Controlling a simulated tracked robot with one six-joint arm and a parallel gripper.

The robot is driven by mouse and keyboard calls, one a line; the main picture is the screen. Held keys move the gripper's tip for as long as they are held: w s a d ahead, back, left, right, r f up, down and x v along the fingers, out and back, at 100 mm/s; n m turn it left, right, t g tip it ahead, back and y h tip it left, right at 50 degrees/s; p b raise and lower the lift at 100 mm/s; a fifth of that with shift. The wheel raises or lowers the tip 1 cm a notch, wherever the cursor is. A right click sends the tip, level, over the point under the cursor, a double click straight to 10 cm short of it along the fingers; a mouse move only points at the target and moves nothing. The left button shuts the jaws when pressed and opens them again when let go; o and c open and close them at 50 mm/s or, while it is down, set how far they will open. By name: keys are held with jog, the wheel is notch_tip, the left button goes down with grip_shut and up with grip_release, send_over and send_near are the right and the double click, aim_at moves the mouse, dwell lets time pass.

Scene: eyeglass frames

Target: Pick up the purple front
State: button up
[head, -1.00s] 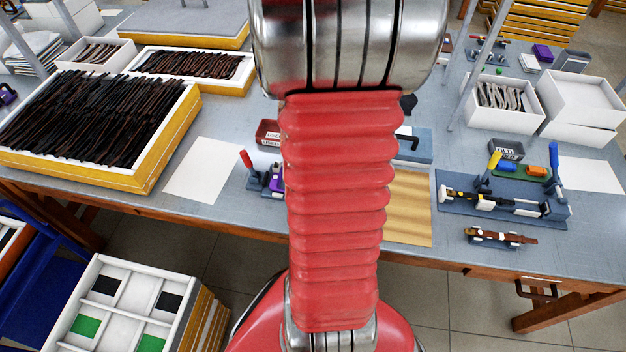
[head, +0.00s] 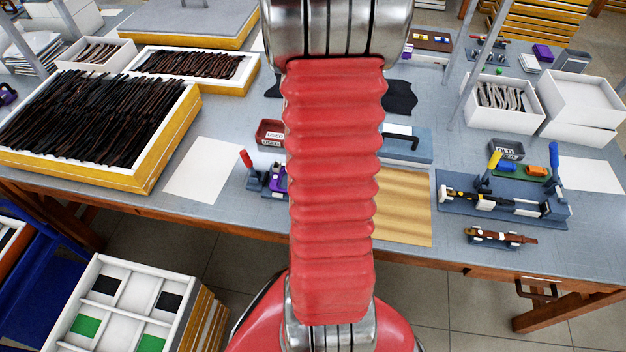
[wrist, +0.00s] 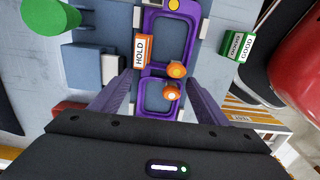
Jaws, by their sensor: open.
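The purple front (wrist: 157,71) has two rounded lens openings and lies in a fixture in the wrist view, one opening above the other. Two orange knobs (wrist: 177,70) stand over its middle, beside an orange block marked HOLD. My gripper (wrist: 163,76) is open, with one finger on each side of the lower part of the front; I cannot tell whether they touch it. In the head view only a purple bit of the front (head: 279,179) shows beside my red arm, next to a red-handled clamp (head: 246,160). My gripper is hidden there.
A green GOOD block (wrist: 240,47) and a large green cylinder (wrist: 50,17) flank the fixture in the wrist view. In the head view a tray of dark frames (head: 180,130) stands left, a wooden board (head: 405,205) and another clamp fixture (head: 450,205) right. A white sheet (head: 205,170) lies flat.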

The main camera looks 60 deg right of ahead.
jog(key=shift+f, duration=1.25)
jog(key=shift+c, duration=0.2)
jog(key=c, duration=0.8)
jog(key=shift+r, duration=0.15)
notch_tip(320, 180, up, 10)
